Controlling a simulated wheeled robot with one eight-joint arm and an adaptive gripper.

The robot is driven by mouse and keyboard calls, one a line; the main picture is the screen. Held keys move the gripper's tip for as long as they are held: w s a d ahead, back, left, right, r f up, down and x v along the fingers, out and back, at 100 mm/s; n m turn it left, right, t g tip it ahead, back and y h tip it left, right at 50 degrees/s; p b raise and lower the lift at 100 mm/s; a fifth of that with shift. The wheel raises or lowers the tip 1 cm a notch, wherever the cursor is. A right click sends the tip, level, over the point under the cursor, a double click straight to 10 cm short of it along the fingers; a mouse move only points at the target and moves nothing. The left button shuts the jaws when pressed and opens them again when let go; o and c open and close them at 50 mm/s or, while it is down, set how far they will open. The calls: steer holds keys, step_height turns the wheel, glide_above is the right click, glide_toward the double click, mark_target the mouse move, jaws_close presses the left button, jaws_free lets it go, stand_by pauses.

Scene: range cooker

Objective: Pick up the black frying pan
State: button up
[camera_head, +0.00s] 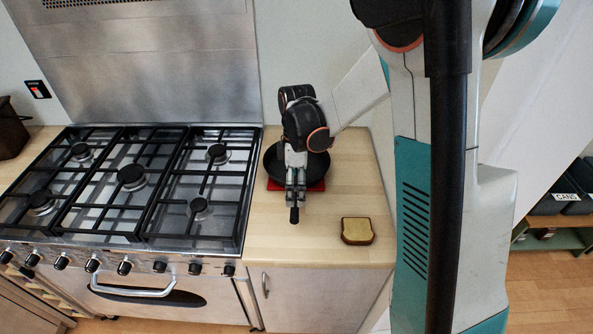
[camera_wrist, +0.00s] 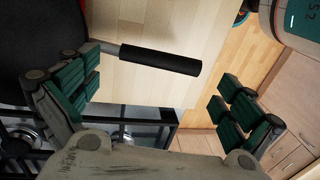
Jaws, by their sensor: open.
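The black frying pan (camera_head: 318,166) rests on a red mat (camera_head: 316,187) on the wooden counter, right of the cooker. Its handle points towards the counter's front edge, and the tip (camera_head: 294,216) shows below my gripper (camera_head: 295,184). My gripper hides part of the pan and handle. In the wrist view, the pan body (camera_wrist: 40,30) is at upper left and its black handle grip (camera_wrist: 160,61) extends between the widely parted green-padded fingers of my gripper (camera_wrist: 157,88). The fingers are open, with visible space on both sides of the grip.
The gas cooker (camera_head: 130,180) with black grates stands directly left of the pan. A slice of bread (camera_head: 357,231) lies on the counter at front right. The wall is close behind the pan. Bare counter (camera_head: 270,240) lies in front of the handle.

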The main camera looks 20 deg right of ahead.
steer(key=f, duration=0.2)
steer(key=s+f+b, duration=0.1)
steer(key=f, duration=0.2)
